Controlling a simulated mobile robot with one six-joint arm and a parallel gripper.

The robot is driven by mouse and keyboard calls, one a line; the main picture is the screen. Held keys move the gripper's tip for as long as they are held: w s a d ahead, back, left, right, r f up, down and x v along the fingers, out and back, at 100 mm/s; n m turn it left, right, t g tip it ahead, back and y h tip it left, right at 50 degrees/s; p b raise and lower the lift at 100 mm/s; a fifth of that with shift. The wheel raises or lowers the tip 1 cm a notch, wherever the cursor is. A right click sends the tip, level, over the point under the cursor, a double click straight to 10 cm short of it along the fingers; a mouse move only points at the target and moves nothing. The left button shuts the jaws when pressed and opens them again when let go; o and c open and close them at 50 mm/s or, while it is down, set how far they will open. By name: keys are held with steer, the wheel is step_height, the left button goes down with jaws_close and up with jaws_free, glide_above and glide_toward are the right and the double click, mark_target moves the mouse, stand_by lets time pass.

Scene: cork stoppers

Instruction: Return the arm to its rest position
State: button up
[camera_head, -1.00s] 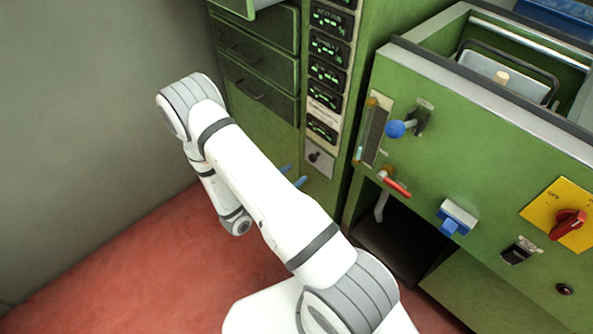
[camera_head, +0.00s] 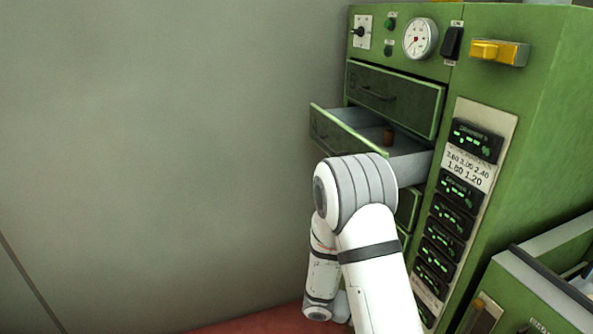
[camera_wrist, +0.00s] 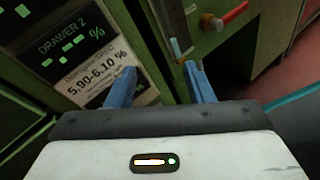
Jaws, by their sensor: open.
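My gripper (camera_wrist: 161,80) shows in the wrist view with its two blue fingers spread apart and nothing between them. It is in front of the green cabinet, near a label panel reading "DRAWER 2" (camera_wrist: 72,55) and a red-handled lever (camera_wrist: 225,18). I cannot tell whether a finger touches the panel. In the head view my white arm rises from the bottom and bends in front of the cabinet; the gripper itself is hidden there. A brown cork stopper (camera_head: 388,136) is in the pulled-out drawer (camera_head: 347,132).
The open drawer juts out just behind my arm's elbow. The closed drawer (camera_head: 394,98) is above it. A gauge (camera_head: 420,38) and a yellow handle (camera_head: 498,52) are higher on the cabinet. A bare grey wall (camera_head: 160,160) leaves free room on the left.

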steer(key=s+a+r+m+t+y+p, duration=0.1)
steer(key=s+a+r+m+y+p, duration=0.2)
steer(key=r, duration=0.9)
steer(key=s+a+r+m+t+y+p, duration=0.2)
steer(key=r+y+p, duration=0.5)
steer(key=r, duration=0.6)
steer(key=s+a+r+m+t+y+p, duration=0.1)
steer(key=s+a+r+m+y+p, duration=0.4)
steer(key=r, duration=0.8)
steer(key=s+m+p, duration=0.1)
steer(key=m+p, duration=0.2)
steer(key=shift+t+p, duration=0.35)
steer(key=shift+t, duration=0.05)
steer(key=shift+s, duration=0.1)
steer(key=shift+c, duration=0.2)
